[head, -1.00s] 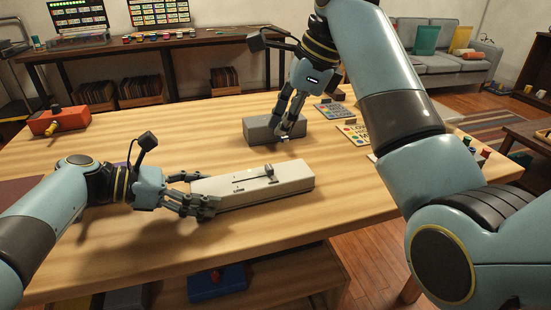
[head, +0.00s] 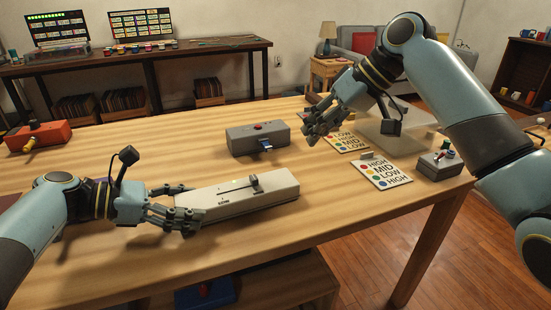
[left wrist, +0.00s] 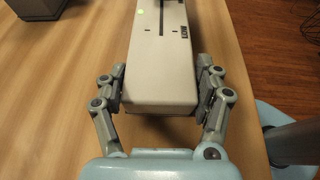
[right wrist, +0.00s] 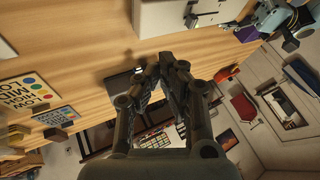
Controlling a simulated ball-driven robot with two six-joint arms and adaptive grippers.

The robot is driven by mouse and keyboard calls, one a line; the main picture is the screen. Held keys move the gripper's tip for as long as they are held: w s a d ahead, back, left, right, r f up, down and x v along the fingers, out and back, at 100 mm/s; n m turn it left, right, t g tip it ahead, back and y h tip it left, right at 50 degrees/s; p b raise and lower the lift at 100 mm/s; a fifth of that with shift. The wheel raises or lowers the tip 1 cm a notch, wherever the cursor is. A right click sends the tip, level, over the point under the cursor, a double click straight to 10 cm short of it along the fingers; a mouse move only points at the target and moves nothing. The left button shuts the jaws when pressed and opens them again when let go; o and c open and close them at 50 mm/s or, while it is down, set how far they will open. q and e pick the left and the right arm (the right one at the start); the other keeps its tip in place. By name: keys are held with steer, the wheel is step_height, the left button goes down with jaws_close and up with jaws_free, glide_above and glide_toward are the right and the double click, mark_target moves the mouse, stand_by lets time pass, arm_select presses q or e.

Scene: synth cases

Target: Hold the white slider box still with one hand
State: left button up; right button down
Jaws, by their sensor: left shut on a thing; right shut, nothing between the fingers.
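The white slider box (head: 236,195) lies on the wooden table in front of me, with a dark slider knob (head: 254,183) in the slot on its top. My left gripper (head: 180,205) is shut on the box's left end, one finger on each side; the left wrist view shows both fingers (left wrist: 162,88) against the sides of the white box (left wrist: 160,70). My right gripper (head: 312,133) is shut and empty, raised above the table to the right of the grey box with a red button. In the right wrist view its fingertips (right wrist: 166,62) are together.
The grey box (head: 258,138) with a blue piece at its front stands behind the white box. Cards with coloured dots (head: 382,171) and a small grey switch box (head: 440,163) are at the right. A red box (head: 38,135) is at the far left. The front of the table is clear.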

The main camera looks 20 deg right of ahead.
glide_toward(268, 180)
steer(key=w+f, duration=0.1)
steer(key=f, duration=0.1)
steer(key=w+f, duration=0.2)
steer(key=shift+w+a, duration=0.3)
steer(key=shift+a, duration=0.1)
steer(key=a, duration=0.3)
steer(key=shift+a+f, duration=0.15)
steer(key=shift+f, duration=0.1)
steer(key=shift+a, duration=0.5)
steer(key=a, duration=0.8)
steer(key=shift+s, duration=0.3)
steer(key=shift+d, duration=0.2)
